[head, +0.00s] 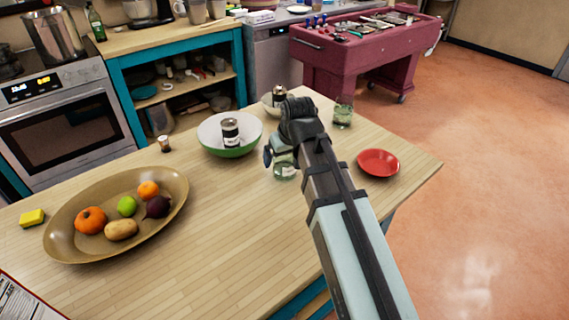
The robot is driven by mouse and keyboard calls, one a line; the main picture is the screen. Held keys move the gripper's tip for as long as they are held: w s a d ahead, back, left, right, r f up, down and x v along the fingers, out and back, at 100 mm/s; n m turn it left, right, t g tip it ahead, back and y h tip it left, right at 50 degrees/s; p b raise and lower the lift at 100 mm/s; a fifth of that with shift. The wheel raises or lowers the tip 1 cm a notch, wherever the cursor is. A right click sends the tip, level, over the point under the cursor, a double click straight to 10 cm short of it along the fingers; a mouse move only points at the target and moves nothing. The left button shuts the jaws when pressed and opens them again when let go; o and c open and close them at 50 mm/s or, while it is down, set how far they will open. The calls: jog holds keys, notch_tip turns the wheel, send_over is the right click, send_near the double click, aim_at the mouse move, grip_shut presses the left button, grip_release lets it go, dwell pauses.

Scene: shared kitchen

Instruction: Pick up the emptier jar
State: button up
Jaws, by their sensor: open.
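One clear glass jar (285,170) stands on the wooden counter (235,230), partly hidden behind my arm and gripper. A second glass jar (343,112) stands farther back and to the right, near the counter's far edge. Both look greenish, and their fill levels are too small to compare surely. My gripper (270,156) is open, at or just above the upper left of the nearer jar. I cannot tell whether it touches the jar, and nothing shows held in it.
A green and white bowl (212,147) with a can (230,131) stands left of my gripper. Another bowl (268,100) with a can (279,93) is behind. A red plate (378,162) lies right of my arm. A brown fruit platter (80,247) is at left.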

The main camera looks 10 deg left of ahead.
jog(key=shift+f, duration=0.15)
jog(key=shift+w, duration=0.1)
jog(key=c, duration=1.2)
jog(key=shift+r, duration=0.25)
